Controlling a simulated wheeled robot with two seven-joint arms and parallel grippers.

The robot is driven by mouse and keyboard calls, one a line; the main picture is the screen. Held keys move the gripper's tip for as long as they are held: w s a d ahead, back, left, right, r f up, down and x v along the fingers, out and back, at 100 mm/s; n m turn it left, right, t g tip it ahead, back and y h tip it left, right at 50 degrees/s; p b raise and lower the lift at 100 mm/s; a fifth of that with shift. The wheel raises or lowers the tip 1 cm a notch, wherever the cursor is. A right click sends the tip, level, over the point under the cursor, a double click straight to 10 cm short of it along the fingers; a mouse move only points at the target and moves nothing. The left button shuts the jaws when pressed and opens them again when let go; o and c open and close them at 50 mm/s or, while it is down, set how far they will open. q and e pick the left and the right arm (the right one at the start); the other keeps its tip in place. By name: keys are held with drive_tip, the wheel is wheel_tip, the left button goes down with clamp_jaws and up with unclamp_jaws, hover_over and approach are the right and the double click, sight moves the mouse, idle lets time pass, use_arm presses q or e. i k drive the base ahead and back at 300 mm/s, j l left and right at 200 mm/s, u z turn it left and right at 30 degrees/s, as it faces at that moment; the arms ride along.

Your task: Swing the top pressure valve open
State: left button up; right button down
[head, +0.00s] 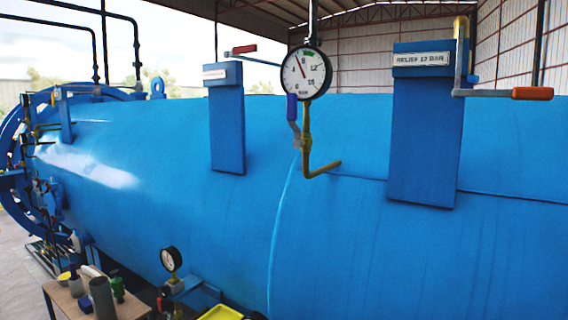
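A large blue autoclave vessel (150,190) fills the view. I cannot tell which is the top pressure valve. Neither gripper is in view.
A small table (66,300) with bottles stands at the lower left, near a second gauge (171,259). A yellow item (220,313) shows at the bottom edge. The round door end with its blue ring (10,170) is at far left. Dark pipes rise behind the vessel.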

sight(239, 51)
drive_tip(key=j+z, duration=0.4)
drive_tip(key=i+j+z, duration=0.1)
drive_tip(key=j+z, duration=0.65)
